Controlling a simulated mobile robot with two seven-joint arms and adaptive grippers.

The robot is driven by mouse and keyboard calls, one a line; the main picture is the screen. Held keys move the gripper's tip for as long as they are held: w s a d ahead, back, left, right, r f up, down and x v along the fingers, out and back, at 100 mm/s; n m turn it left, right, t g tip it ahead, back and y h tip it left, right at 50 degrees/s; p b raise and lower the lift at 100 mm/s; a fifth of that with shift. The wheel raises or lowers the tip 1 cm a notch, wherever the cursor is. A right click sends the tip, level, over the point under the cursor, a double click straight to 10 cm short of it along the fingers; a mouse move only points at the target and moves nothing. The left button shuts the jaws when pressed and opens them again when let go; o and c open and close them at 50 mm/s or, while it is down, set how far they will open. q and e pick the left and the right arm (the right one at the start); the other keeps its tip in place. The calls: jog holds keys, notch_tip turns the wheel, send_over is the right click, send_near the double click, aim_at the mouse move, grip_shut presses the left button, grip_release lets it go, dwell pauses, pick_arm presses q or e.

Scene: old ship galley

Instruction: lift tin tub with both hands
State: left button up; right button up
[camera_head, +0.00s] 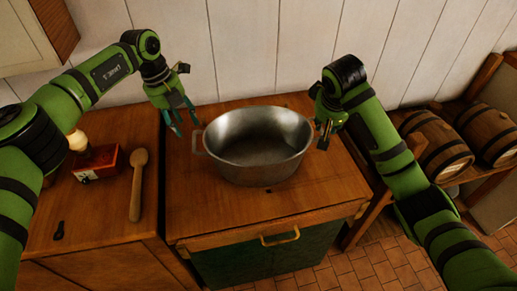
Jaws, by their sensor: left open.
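The tin tub (258,146) is a grey oval metal basin that stands upright and empty on the wooden top of a cabinet. A wire handle (196,143) sticks out at its left end; its right end is partly hidden by my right gripper. My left gripper (182,122) is open, pointing down, just left of and slightly behind the left handle, apart from it. My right gripper (325,134) is at the right end of the tub, close to the rim. Whether its fingers touch the tub or are shut does not show.
The cabinet top (270,205) is bare in front of the tub. On the left counter lie a wooden spoon (138,185), a red box (98,163) and a small dark item (59,231). Barrels (436,143) rest on a rack at right. A white plank wall (245,50) stands close behind.

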aim_at(323, 132)
pick_arm(q)
jog(key=f, duration=0.2)
jog(key=d+f, duration=0.1)
jog(key=f, duration=0.4)
jog(key=shift+w+d+f, duration=0.15)
jog(key=shift+w+d, duration=0.05)
jog(key=shift+w, duration=0.15)
pick_arm(e)
jog(key=x, duration=0.7)
jog(key=shift+w+f, duration=0.2)
jog(key=shift+w, duration=0.05)
pick_arm(q)
jog(key=c, duration=0.7)
pick_arm(e)
grip_shut()
pick_arm(q)
grip_shut()
pick_arm(e)
jog(key=shift+r, duration=0.1)
